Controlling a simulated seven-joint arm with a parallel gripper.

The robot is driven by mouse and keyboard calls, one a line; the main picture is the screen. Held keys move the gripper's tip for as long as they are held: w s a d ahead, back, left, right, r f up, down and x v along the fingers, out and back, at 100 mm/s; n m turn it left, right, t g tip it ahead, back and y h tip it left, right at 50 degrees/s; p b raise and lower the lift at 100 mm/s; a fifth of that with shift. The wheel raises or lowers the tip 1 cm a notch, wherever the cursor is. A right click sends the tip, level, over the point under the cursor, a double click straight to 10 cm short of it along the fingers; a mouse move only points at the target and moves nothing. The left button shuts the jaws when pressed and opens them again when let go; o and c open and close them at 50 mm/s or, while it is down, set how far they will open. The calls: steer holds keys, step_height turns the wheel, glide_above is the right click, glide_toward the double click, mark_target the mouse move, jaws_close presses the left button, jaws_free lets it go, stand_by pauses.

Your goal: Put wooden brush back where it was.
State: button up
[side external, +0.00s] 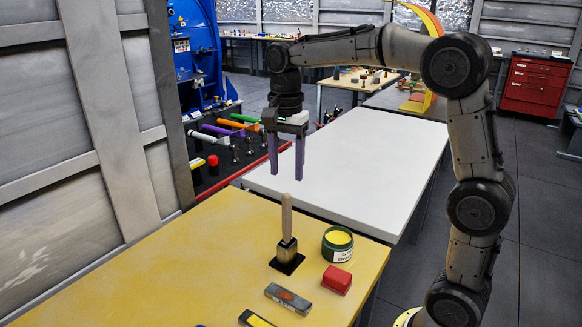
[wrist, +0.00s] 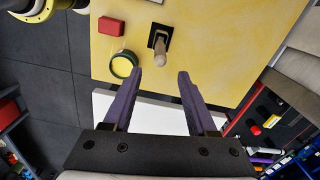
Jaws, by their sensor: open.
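The wooden brush (side external: 287,222) stands upright on the yellow table, its pale handle pointing up and its head on a small black square pad (side external: 287,264). In the wrist view the brush (wrist: 160,45) shows end-on over the dark pad, ahead of the fingertips. My gripper (side external: 287,178) hangs fingers-down above and slightly behind the brush, near the edge where the yellow and white tables meet. Its purple fingers (wrist: 160,72) are apart with nothing between them. The gripper does not touch the brush.
A green tin with yellow contents (side external: 337,243) stands right of the brush. The white table (side external: 350,160) behind is bare. The yellow table's left side (side external: 150,270) is clear.

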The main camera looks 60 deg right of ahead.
steer(key=s+a+f+n+t, duration=0.2)
steer(key=s+n, duration=0.6)
steer(key=s, duration=0.2)
steer(key=s+a+f+n+t, duration=0.2)
steer(key=s+a+n+t, duration=0.1)
steer(key=s+n, duration=0.5)
steer(key=s, duration=0.3)
steer(key=shift+s+t, duration=0.3)
